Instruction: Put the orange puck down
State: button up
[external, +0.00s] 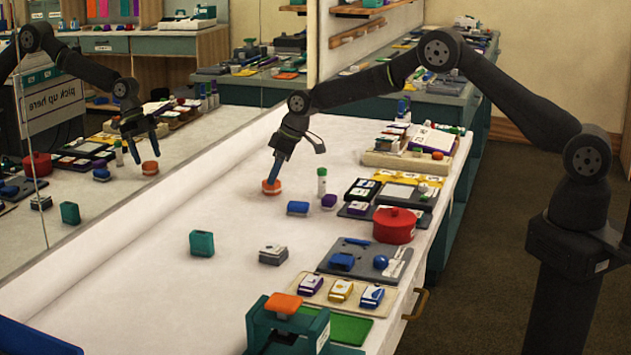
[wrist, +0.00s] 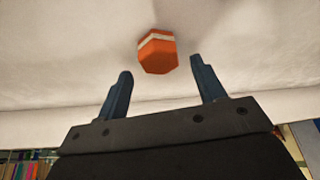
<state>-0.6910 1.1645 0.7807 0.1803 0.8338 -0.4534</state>
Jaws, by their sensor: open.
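The orange puck (external: 271,188), with a pale band around it, rests on the white tabletop (external: 150,275) in the external view. My gripper (external: 275,176) points down at it from just above, its fingertips close to the puck's top. In the wrist view the puck (wrist: 157,56) shows between the lines of the two blue fingers and slightly beyond their tips. My gripper (wrist: 161,66) is open there, with a visible gap between the puck and each finger. Nothing is held.
A blue block (external: 297,208), a green-capped white tube (external: 321,183) and a purple item (external: 328,201) stand right of the puck. A teal block (external: 202,243) and a grey item (external: 273,254) stand nearer. A red pot (external: 394,226) is farther right. A mirror lines the left side.

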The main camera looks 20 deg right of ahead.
jog(key=v, duration=0.8)
jog(key=shift+r, duration=0.3)
jog(key=shift+d, duration=0.1)
jog(key=x, duration=1.2)
jog(key=shift+s+d, duration=0.1)
jog(key=shift+r, duration=1.4)
